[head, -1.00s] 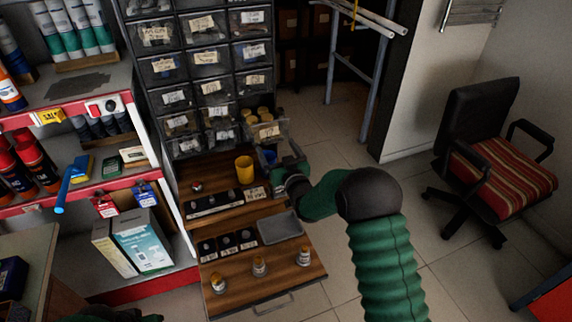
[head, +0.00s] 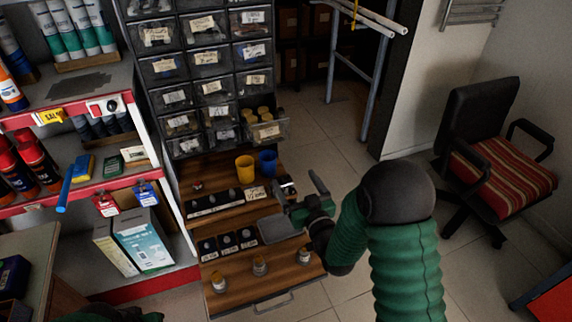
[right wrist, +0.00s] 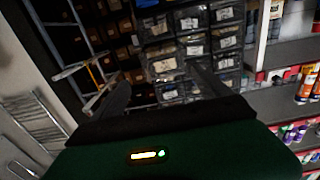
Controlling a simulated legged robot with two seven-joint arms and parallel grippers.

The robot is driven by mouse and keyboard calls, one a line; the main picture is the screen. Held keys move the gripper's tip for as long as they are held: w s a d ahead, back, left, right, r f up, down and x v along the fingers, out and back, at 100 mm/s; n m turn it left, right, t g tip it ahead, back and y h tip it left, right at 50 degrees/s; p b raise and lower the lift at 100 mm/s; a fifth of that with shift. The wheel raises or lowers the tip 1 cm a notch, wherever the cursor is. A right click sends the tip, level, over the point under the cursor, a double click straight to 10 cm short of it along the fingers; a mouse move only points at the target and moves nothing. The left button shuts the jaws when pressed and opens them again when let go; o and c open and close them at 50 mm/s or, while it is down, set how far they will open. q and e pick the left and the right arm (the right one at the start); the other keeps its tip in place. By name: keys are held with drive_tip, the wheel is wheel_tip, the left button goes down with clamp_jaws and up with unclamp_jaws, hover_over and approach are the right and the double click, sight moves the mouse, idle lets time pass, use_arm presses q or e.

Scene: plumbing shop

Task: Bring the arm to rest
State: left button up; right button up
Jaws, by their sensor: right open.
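My right gripper (head: 302,182) is open and empty, above the right edge of the wooden pull-out board, to the right of the cups. Its two fingers stand wide apart in the right wrist view (right wrist: 160,86) with nothing between them. A blue cup (head: 267,162) stands upright on the board, apart from the gripper, beside a yellow cup (head: 244,169). A green and dark piece of my left arm shows at the bottom left edge of the head view; its jaws cannot be made out.
The wooden board (head: 222,276) carries small dark trays, a grey tray (head: 272,228) partly behind my gripper, and several small jars. A drawer cabinet (head: 190,68) stands behind, with an open drawer (head: 268,131) of yellow items. Shelves are left. A chair (head: 500,170) is right; floor between is clear.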

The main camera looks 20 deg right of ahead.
drive_tip(key=shift+f, duration=0.1)
drive_tip(key=s+a+f+g, duration=0.1)
drive_tip(key=s+f+g, duration=0.3)
drive_tip(key=s+g, duration=0.5)
drive_tip(key=s+a+f+g, duration=0.2)
drive_tip(key=s+f+g, duration=0.3)
drive_tip(key=s, duration=0.9)
wheel_tip(320, 180, up, 13)
drive_tip(key=s+g+p, duration=0.1)
drive_tip(key=p, duration=1.1)
drive_tip(key=shift+s+h, duration=0.15)
drive_tip(key=shift+h, duration=0.15)
